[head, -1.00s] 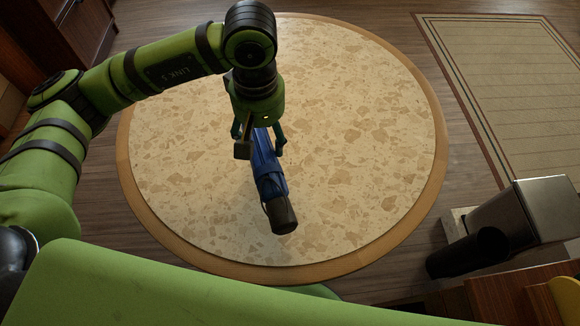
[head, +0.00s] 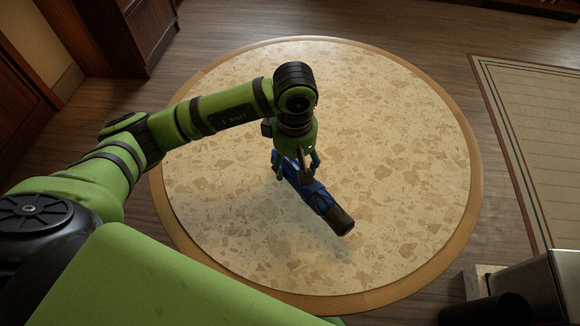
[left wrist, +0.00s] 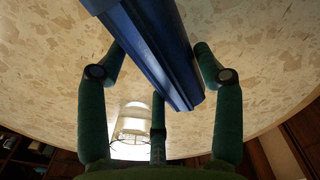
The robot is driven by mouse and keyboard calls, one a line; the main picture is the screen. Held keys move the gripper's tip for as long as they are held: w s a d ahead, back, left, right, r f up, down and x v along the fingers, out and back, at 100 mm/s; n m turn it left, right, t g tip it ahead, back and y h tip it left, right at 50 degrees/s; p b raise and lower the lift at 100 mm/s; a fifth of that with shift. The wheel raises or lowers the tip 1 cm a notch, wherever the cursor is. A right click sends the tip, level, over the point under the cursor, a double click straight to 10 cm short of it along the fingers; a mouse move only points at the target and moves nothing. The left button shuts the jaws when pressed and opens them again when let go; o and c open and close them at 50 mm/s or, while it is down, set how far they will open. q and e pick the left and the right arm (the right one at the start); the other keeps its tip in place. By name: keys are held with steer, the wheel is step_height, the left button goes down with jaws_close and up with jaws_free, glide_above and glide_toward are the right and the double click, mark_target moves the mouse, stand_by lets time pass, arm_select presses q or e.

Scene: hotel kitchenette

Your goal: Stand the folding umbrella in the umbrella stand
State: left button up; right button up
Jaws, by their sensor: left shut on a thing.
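In the left wrist view the umbrella (left wrist: 160,50) runs between the fingers of my left gripper (left wrist: 160,75). I cannot make out an umbrella stand in either view. My right gripper is not in view.
A metal box (head: 555,285) and a dark cylinder (head: 500,309) are at the lower right. A bordered rug (head: 540,140) lies right of the table, and wooden cabinets (head: 130,35) stand at the upper left. A pale, lamp-like thing (left wrist: 132,125) shows in the left wrist view.

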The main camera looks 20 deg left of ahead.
arm_select(q)
steer(key=shift+w+a+f, duration=0.25)
steer(key=shift+a+f, duration=0.15)
steer(key=shift+a, duration=0.3)
step_height(320, 180, down, 3)
steer(key=shift+f+p, duration=0.1)
steer(key=shift+p, duration=0.4)
steer(key=shift+f, duration=0.45)
steer(key=shift+f, duration=0.1)
steer(key=o, duration=1)
steer(key=shift+f, duration=0.1)
steer(key=o, duration=0.4)
